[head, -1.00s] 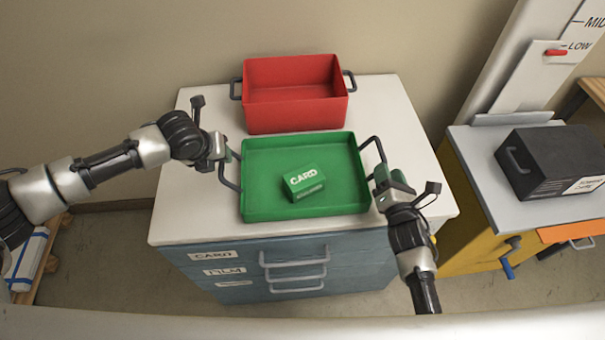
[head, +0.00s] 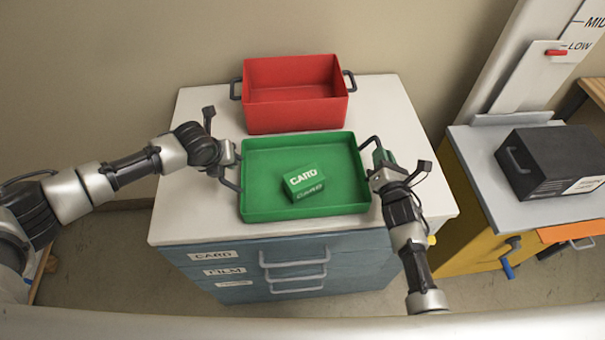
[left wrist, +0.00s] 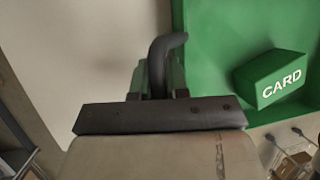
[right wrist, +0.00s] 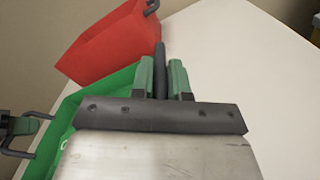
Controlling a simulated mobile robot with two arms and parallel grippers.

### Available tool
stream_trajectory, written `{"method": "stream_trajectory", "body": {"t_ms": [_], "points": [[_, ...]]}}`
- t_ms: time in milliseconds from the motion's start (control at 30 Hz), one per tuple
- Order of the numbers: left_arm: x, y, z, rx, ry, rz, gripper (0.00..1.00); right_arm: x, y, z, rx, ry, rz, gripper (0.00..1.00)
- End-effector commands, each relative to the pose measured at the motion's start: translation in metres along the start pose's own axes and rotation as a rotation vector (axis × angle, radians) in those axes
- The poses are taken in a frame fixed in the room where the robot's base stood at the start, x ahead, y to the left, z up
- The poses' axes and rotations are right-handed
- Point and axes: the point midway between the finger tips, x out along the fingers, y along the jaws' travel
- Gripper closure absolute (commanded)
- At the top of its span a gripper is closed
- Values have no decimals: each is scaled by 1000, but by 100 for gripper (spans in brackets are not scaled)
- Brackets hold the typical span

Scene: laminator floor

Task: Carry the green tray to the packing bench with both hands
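The green tray (head: 257,205) sits level on the white cabinet top, with a grey handle at each end. A green box marked CARD (head: 304,182) lies inside it, and the box also shows in the left wrist view (left wrist: 272,80). My left gripper (head: 232,160) is at the tray's left handle (left wrist: 158,62); its fingers sit close on both sides of the handle. My right gripper (head: 380,163) is at the right handle (right wrist: 160,68), with its fingers close on both sides of it. Both grippers look shut on the handles.
A red tray (head: 295,110) stands on the cabinet top (head: 190,215) just behind the green tray. To the right, a black machine (head: 550,160) sits on a grey-topped yellow cabinet (head: 470,150). A wall is close behind.

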Motion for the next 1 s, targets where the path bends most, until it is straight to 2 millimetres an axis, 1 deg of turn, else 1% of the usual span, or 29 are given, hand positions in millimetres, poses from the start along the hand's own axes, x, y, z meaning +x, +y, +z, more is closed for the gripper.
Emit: {"method": "stream_trajectory", "body": {"t_ms": [333, 533, 667, 1000], "points": [[0, 1, 0, -1, -1, 2, 100, 0, 0, 0, -2, 0, -1, 100], [-4, 0, 3, -1, -3, 1, 100, 0, 2, 4, -3, -2, 2, 100], [-12, -2, 6, -1, -3, 1, 100, 0, 7, 11, -4, -2, 2, 100], [-42, -8, 19, -1, -3, 2, 100, 0, 25, 39, -5, -2, 1, 100]]}}
